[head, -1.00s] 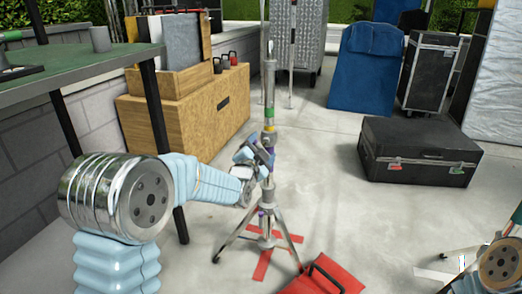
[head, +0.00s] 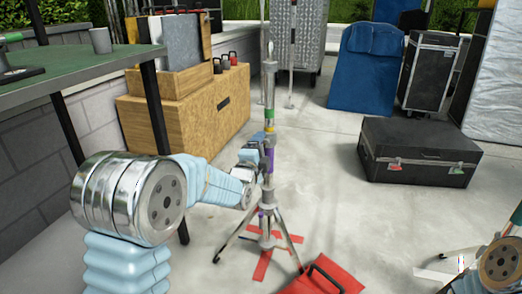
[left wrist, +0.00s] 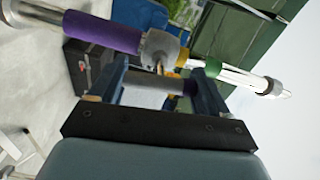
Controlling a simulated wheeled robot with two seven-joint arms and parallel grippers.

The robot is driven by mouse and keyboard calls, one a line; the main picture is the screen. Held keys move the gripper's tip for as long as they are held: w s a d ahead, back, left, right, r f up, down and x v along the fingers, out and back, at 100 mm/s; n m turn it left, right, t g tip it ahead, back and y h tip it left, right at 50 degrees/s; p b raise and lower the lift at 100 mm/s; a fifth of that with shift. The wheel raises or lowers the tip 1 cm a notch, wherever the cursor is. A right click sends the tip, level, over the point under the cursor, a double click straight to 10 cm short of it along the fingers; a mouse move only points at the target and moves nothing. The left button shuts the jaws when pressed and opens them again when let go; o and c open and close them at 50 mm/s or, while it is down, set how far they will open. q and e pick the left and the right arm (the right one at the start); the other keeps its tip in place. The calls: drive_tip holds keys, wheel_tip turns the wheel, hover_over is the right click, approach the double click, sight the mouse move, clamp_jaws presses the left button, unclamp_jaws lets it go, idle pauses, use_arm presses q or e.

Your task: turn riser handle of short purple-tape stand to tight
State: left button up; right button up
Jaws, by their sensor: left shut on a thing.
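The short purple-tape stand (head: 267,205) is upright on its tripod legs in the head view. Its purple tape (head: 270,160) shows just right of my left gripper (head: 262,156). In the left wrist view the stand's tube crosses the top, with a wide purple tape band (left wrist: 102,32) beside a grey collar (left wrist: 160,46). A grey riser handle (left wrist: 153,96) stands out from the collar and lies between the fingers of my left gripper (left wrist: 160,92). The gripper is shut on this handle; its exact contact is partly hidden.
A red cross (head: 262,265) marks the floor under the stand. A red bag (head: 325,278) lies close in front. A black case (head: 418,152) is to the right, a wooden crate (head: 190,118) behind left, and a green table (head: 75,72) at left. Floor between stand and case is clear.

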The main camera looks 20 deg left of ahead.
use_arm(q)
drive_tip(key=shift+f, duration=0.1)
drive_tip(key=o, duration=1)
drive_tip(key=shift+s, duration=0.15)
drive_tip(key=s+p, duration=0.2)
drive_tip(key=s, duration=1.1)
drive_tip(key=shift+s+a, duration=0.2)
drive_tip(key=shift+s, duration=0.1)
